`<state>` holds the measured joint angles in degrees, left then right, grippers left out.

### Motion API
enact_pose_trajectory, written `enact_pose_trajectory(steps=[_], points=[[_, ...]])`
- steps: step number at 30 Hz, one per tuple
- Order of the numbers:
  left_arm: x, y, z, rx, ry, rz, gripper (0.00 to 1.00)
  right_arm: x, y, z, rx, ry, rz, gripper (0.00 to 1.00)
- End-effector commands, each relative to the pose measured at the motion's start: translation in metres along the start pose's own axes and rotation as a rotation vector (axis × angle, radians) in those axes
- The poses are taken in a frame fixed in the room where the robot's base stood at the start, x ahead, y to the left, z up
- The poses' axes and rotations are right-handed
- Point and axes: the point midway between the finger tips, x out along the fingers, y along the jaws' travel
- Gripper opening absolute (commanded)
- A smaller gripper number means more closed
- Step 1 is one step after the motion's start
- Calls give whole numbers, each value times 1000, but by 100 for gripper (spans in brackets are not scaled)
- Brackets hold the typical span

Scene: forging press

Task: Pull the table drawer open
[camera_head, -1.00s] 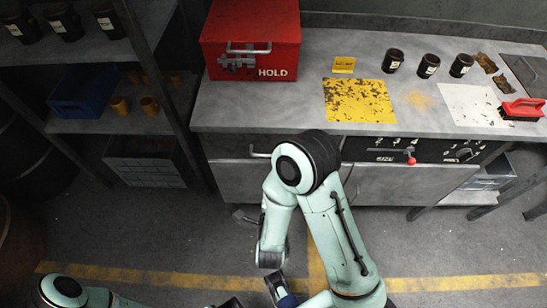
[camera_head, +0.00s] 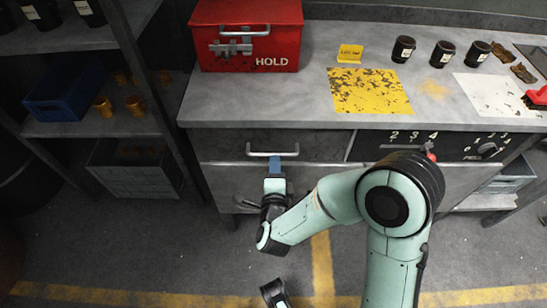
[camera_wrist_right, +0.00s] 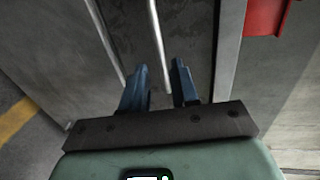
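The table drawer (camera_head: 222,182) is a grey front under the worktop, and it looks shut.
The worktop (camera_head: 300,105) holds a red HOLD box (camera_head: 247,50), a yellow mat (camera_head: 368,92) and dark jars (camera_head: 442,53). A control panel with a red-knobbed lever (camera_head: 431,154) is right of the drawer. Shelving (camera_head: 95,125) stands left. Floor before the drawer is open.

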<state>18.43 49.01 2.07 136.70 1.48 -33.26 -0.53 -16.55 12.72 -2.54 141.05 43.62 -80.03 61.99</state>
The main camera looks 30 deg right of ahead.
Motion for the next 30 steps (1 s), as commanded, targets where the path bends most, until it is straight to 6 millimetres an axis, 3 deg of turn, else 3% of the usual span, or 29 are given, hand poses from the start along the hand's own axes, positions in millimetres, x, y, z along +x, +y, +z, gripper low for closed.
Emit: enact_pose_trajectory(steps=[3, 9, 21, 22, 24, 30], points=[[2, 0, -4, 0, 13, 0, 43, 24, -1, 0, 1, 2, -2, 29], [5, -2, -10, -1, 29, -1, 43, 49, -1, 0, 0, 1, -2, 29], [6, -2, -11, -1, 33, -1, 43, 56, -2, 0, 0, 0, -1, 29], [6, -2, -11, -1, 33, -1, 43, 56, -2, 0, 0, 0, -1, 23], [6, -2, -11, -1, 33, -1, 43, 56, -2, 0, 0, 0, -1, 0], [6, -2, -11, -1, 32, -1, 43, 56, -2, 0, 0, 0, -1, 0]])
